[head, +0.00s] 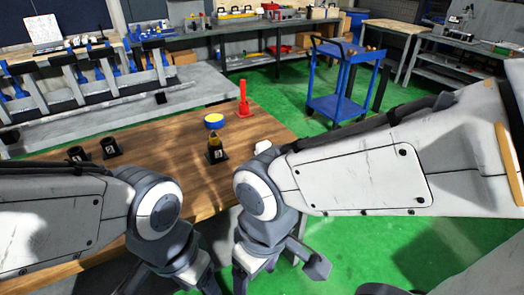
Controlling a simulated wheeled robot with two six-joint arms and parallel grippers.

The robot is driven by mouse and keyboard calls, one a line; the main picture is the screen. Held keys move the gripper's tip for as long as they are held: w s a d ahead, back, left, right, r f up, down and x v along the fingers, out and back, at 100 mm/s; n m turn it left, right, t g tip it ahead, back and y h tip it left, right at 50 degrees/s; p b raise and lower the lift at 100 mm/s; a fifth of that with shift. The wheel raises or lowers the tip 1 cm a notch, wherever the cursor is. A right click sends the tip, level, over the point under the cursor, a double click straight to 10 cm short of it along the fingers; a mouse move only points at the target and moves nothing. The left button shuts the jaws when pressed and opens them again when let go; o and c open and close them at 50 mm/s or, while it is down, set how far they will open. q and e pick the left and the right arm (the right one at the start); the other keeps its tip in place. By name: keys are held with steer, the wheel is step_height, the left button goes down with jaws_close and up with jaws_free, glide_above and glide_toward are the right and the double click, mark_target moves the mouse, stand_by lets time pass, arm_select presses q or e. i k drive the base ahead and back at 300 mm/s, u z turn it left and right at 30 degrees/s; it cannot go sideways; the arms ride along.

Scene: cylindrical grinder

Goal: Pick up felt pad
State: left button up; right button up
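No thing in the head view can be named as the felt pad for certain. A round yellow-and-blue piece (214,121) is on the wooden table (180,180), just behind a small amber bottle (215,143) in a black labelled holder. A small white thing (263,147) is at the table's right edge, partly hidden by my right arm. My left gripper (185,283) hangs at the bottom of the view, its fingertips cut off. My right gripper (278,272) hangs beside it, right of the table, over the floor. Both are apart from the table objects, and their finger openings are unclear.
A red cone-shaped piece (243,104) stands at the table's far edge. Two black holders (77,154) (110,147) sit at the left. A grey bench with a rack (100,75) lies behind. A blue cart (343,85) stands on the green floor.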

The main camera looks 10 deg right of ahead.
mark_target(260, 146)
steer(key=u, duration=0.25)
steer(key=i, duration=0.8)
steer(key=z, duration=0.05)
